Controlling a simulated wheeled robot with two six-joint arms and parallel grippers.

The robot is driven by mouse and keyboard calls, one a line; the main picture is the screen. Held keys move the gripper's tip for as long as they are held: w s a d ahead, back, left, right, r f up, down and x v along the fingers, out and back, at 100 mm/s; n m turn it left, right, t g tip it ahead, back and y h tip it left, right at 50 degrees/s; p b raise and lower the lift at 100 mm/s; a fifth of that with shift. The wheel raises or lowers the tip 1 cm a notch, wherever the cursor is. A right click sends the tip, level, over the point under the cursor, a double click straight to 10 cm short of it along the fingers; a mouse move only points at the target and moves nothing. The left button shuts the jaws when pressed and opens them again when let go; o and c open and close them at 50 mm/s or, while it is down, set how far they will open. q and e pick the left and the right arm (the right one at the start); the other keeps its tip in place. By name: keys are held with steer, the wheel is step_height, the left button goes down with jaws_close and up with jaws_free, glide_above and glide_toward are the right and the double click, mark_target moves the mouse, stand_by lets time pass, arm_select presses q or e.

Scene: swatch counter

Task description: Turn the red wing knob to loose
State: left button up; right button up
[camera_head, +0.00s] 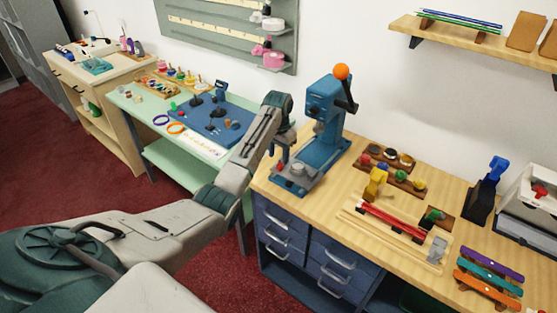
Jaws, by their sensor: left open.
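A blue press (326,120) with an orange ball on its lever stands at the left end of the wooden bench. A small reddish part (280,166) shows low on its base, beside a round grey piece (298,170); it is too small for me to tell whether it is the red wing knob or which way it is turned. My left gripper (281,156) is open and points down just above this part of the base. I cannot tell whether it touches anything. My arm and gripper hide some of the press's left side. My right gripper is not in view.
The wooden bench (335,192) carries a yellow clamp-like tool (375,183), red rods (393,220) and coloured strips (489,279) to the right. A pale green table (133,105) with a blue board (218,125) stands behind my left arm. A shelf (468,44) hangs at upper right.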

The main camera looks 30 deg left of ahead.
mark_target(279, 166)
arm_select(q)
steer(key=shift+f+p, duration=0.35)
steer(key=shift+f, duration=1.8)
jaws_close()
